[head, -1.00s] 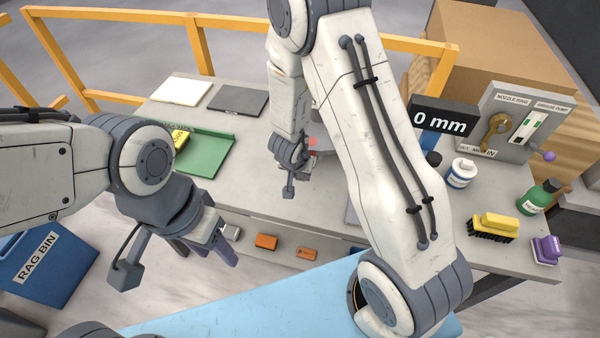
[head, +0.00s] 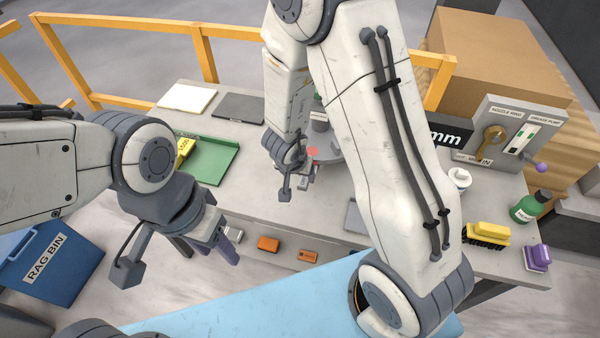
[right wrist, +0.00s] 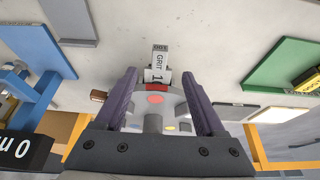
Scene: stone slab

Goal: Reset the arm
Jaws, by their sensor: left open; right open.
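My right arm (head: 375,130) reaches over the stone-grey bench and bends down from the top of the head view. Its gripper (head: 303,180) hangs above the middle of the bench, partly hidden by its own wrist. In the right wrist view the right gripper's two purple fingers (right wrist: 161,100) stand apart with nothing held between them.
A green tray (head: 215,165), a white plate (head: 187,97) and a dark plate (head: 238,106) lie at the bench's left. A yellow brush (head: 487,234), purple brush (head: 537,257) and green bottle (head: 530,206) stand at the right. A blue rag bin (head: 60,265) is lower left.

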